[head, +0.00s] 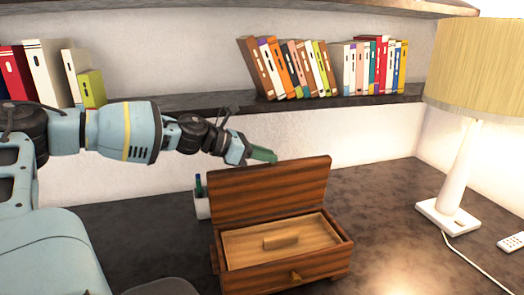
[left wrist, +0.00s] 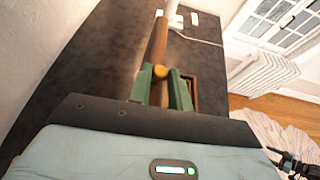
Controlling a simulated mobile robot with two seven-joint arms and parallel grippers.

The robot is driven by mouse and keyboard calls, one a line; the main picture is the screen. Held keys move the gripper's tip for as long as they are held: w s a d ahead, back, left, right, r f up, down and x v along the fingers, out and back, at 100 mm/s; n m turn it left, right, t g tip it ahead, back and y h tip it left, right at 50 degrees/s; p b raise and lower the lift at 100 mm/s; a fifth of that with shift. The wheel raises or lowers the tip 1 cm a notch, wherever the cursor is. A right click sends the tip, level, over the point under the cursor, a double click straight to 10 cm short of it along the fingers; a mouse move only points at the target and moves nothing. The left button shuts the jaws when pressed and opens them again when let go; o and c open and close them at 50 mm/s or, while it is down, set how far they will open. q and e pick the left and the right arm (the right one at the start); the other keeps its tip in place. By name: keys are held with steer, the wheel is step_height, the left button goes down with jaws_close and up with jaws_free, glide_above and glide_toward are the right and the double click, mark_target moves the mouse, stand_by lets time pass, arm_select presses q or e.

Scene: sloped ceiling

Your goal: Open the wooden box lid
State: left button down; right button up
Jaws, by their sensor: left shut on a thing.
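The wooden box (head: 284,270) stands on the dark desk. Its striped lid (head: 268,190) is raised and stands nearly upright at the back, showing an inner panel with a small wooden handle (head: 281,242). My left gripper (head: 262,155) is at the lid's top edge, and its green fingers partly show there. In the left wrist view, the green fingers (left wrist: 161,88) are on both sides of the lid's edge (left wrist: 158,42) and a round golden knob (left wrist: 160,72). They are shut on the lid.
A lamp (head: 461,150) stands at the right, with a remote (head: 511,242) beside it. A pen cup (head: 201,205) is left of the box. A bookshelf (head: 220,100) runs behind the arm.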

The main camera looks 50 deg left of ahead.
arm_select(q)
steer(key=shift+s+d+r, duration=0.1)
steer(key=shift+d+r, duration=0.05)
steer(key=shift+d, duration=0.05)
steer(key=shift+a+f, duration=0.2)
steer(key=shift+a, duration=0.05)
steer(key=c, duration=1.3)
jaws_free()
steer(key=shift+c, duration=0.2)
